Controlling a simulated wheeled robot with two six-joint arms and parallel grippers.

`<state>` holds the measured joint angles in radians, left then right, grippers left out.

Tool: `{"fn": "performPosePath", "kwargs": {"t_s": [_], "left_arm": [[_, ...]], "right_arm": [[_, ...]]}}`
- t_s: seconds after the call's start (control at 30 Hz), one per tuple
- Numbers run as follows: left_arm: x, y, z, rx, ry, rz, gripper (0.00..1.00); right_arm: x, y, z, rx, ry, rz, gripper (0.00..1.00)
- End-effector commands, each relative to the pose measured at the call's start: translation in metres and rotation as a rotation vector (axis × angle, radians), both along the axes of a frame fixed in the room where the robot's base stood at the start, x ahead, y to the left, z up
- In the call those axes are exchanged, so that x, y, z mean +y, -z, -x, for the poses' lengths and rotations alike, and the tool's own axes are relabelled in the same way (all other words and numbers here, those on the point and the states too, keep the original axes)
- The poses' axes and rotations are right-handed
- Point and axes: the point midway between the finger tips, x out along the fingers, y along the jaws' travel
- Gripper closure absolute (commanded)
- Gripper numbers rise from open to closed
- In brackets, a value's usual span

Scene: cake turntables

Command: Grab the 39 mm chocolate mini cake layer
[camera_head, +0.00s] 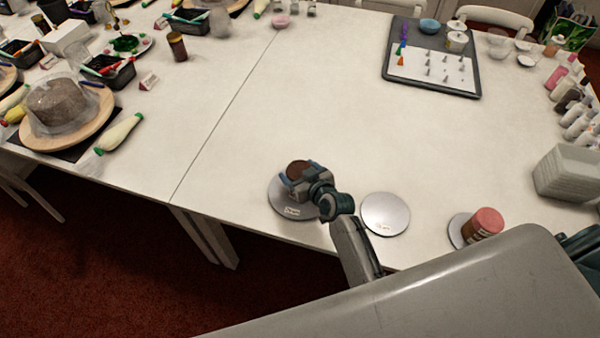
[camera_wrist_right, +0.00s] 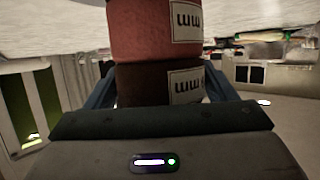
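The brown chocolate mini cake layer (camera_head: 297,167) is above the left turntable (camera_head: 276,207) in the head view. In the wrist view, which is upside down, this brown layer (camera_wrist_right: 158,85) meets a red layer (camera_wrist_right: 152,35) that lies beneath it; both carry white labels cut off to "mm". My right gripper (camera_head: 300,174) is at the brown layer with one finger on each side of it. The fingers flank it closely in the wrist view (camera_wrist_right: 160,90); I cannot tell whether they touch it. My left gripper is not in view.
An empty turntable (camera_head: 385,214) stands right of my gripper. Farther right, a red-topped cake stack (camera_head: 487,222) stands on another turntable (camera_head: 456,231). A tray of piping tips (camera_head: 474,88) lies at the back, with bottles (camera_head: 578,127) along the right edge. The table middle is clear.

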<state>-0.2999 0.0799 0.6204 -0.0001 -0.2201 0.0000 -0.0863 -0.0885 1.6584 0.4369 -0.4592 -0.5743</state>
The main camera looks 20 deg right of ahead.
Motion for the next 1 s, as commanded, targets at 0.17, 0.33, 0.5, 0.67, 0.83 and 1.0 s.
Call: {"fn": "performPosePath", "kwargs": {"t_s": [0.17,0.33,0.5,0.67,0.83,1.0], "left_arm": [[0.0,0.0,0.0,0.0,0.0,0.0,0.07],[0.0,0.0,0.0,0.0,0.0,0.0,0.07],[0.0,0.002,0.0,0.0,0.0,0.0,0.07],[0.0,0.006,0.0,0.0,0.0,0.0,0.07],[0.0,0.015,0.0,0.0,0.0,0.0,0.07],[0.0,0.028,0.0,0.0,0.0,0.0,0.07]], "right_arm": [[0.0,0.0,0.0,0.0,0.0,0.0,0.51],[0.0,0.0,0.0,0.0,0.0,0.0,0.51],[0.0,-0.003,0.0,0.0,-0.001,-0.001,0.51],[0.0,-0.014,0.0,-0.002,-0.001,-0.001,0.51],[0.0,-0.035,0.0,-0.004,0.0,0.0,0.51],[0.002,-0.034,0.04,0.002,0.0,-0.003,0.51]]}}
